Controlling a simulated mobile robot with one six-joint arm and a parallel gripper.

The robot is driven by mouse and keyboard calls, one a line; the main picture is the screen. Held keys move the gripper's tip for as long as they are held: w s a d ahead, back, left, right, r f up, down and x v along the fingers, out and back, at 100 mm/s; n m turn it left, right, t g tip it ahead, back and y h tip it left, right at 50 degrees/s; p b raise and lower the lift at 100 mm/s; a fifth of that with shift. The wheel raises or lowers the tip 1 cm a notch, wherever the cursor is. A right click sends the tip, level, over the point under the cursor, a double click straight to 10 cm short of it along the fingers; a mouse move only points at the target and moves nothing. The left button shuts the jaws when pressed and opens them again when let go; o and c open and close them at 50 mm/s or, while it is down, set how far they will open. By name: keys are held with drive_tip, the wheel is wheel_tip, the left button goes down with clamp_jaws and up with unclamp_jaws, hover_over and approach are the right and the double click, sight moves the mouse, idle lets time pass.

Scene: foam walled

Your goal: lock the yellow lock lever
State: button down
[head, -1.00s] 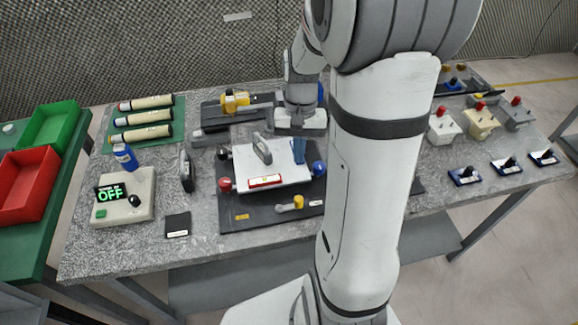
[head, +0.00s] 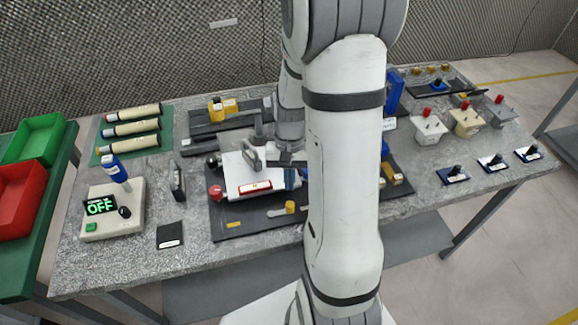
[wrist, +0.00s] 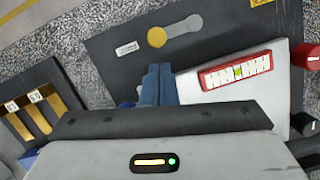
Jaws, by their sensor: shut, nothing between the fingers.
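The yellow lock lever (head: 290,207) is on the front part of the dark base plate (head: 255,228). Its grey arm points left from the yellow knob. In the wrist view the yellow knob (wrist: 157,37) is near the top, with the grey arm (wrist: 190,24) reaching right and slightly up. My gripper (head: 290,178) has blue fingers. They also show in the wrist view (wrist: 159,82), together and empty. They are beside the white plate and apart from the lever, with a gap of dark base between them and the knob.
The white plate (head: 238,177) carries a handle and a red-framed level (head: 255,188). A red knob (head: 215,192) is at its left. A dark block with yellow slots (wrist: 37,110) lies left in the wrist view. My arm hides the fixture's right part.

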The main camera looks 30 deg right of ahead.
sight(281, 210)
drive_tip(key=shift+x, duration=1.6)
drive_tip(key=shift+a, duration=0.2)
